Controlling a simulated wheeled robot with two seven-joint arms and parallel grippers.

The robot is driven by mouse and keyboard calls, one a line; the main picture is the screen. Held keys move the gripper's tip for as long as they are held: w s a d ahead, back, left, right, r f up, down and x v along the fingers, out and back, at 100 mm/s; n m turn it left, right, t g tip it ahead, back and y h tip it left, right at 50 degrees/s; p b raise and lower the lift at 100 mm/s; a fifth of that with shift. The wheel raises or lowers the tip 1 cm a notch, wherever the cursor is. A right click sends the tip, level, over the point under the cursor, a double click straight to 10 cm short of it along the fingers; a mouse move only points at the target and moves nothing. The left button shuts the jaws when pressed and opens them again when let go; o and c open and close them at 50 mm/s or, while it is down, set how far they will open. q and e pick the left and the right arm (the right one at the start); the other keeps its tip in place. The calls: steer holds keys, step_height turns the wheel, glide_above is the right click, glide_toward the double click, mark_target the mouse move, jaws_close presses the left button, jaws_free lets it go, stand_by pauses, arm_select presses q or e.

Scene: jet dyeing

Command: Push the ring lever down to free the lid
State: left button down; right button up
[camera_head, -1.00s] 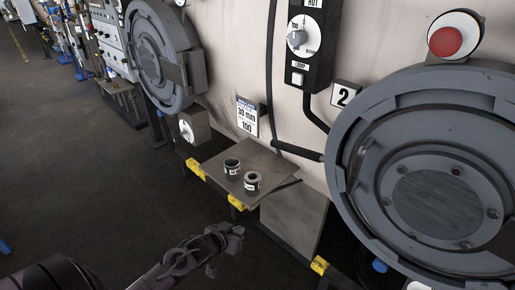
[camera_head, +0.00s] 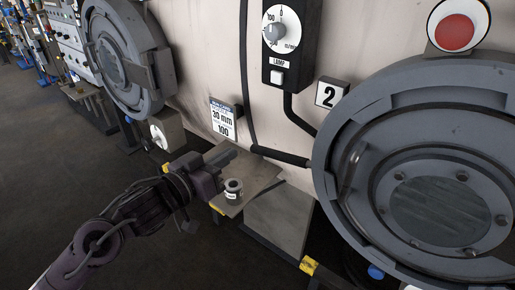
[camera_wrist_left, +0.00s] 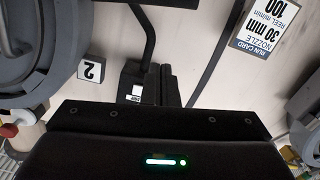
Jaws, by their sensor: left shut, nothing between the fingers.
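The ring lever is the black-gripped bar (camera_head: 281,156) sticking out left from the ring of the large grey round lid (camera_head: 440,205) at the right in the head view. It lies nearly level. A dark bar along the top edge of the left wrist view (camera_wrist_left: 165,3) looks like the same lever. My left gripper (camera_head: 229,155) is shut and empty, left of the lever's grip end and apart from it, above the small shelf. Its dark fingers also show in the left wrist view (camera_wrist_left: 168,85). My right gripper is not in view.
A dark ring-shaped pot (camera_head: 233,190) stands on the shelf (camera_head: 262,178) below my gripper; my arm hides part of the shelf. The control box (camera_head: 287,45), number 2 sign (camera_head: 327,95) and run card (camera_head: 223,118) are on the wall. Another round lid (camera_head: 115,60) is at left.

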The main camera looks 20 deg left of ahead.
arm_select(q)
steer(key=p, duration=0.3)
glide_above(260, 150)
steer(key=s, duration=0.4)
steer(key=f, duration=0.1)
steer(key=w+f, duration=0.1)
steer(key=f, duration=0.1)
steer(key=shift+w+d+f, duration=0.15)
steer(key=shift+w+d, duration=0.1)
steer(key=shift+d+f, duration=0.1)
steer(key=shift+f, duration=0.45)
steer(key=shift+f, duration=0.1)
